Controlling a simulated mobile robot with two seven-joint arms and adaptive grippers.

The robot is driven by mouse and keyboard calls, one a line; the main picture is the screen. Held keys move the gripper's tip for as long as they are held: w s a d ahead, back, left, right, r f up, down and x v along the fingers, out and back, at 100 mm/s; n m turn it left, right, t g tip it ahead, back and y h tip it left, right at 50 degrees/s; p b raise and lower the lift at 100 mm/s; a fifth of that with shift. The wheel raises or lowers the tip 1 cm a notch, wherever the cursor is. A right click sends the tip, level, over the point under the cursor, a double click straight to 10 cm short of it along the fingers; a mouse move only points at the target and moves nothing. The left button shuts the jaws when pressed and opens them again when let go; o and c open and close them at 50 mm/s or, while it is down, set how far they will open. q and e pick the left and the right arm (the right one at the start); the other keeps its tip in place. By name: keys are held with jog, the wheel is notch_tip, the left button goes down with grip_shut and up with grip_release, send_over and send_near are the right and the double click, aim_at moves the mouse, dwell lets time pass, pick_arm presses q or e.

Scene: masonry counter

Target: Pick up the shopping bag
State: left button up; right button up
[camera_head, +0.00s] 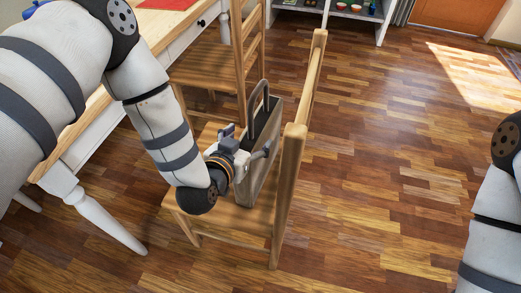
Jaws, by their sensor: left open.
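The shopping bag (262,148) is grey-brown with dark handles standing up in a loop. It stands upright on the seat of a wooden chair (233,221), close to the chair's backrest. My left gripper (266,151) is at the bag's near left side, with its fingers close to the bag's upper part. It is open. I cannot tell whether the fingers touch the bag, and the arm hides part of the bag's lower left. My right arm shows at the right edge, but its gripper is out of view.
A white-legged table (92,211) with a wooden top stands at the left. A second wooden chair (214,65) is behind the first. The chair's backrest (290,180) rises right of the bag. The wooden floor (385,170) to the right is clear. A white shelf stands at the back.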

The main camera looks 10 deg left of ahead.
aim_at(249, 138)
pick_arm(q)
jog(key=x, duration=0.3)
jog(key=b+x, duration=0.1)
jog(key=x, duration=0.1)
jog(key=shift+w+a+f, duration=0.15)
jog(key=shift+a+f, duration=0.2)
jog(key=shift+f, duration=0.15)
jog(key=shift+w+d, duration=0.1)
jog(key=shift+w, duration=0.15)
jog(key=shift+r, duration=0.15)
grip_shut()
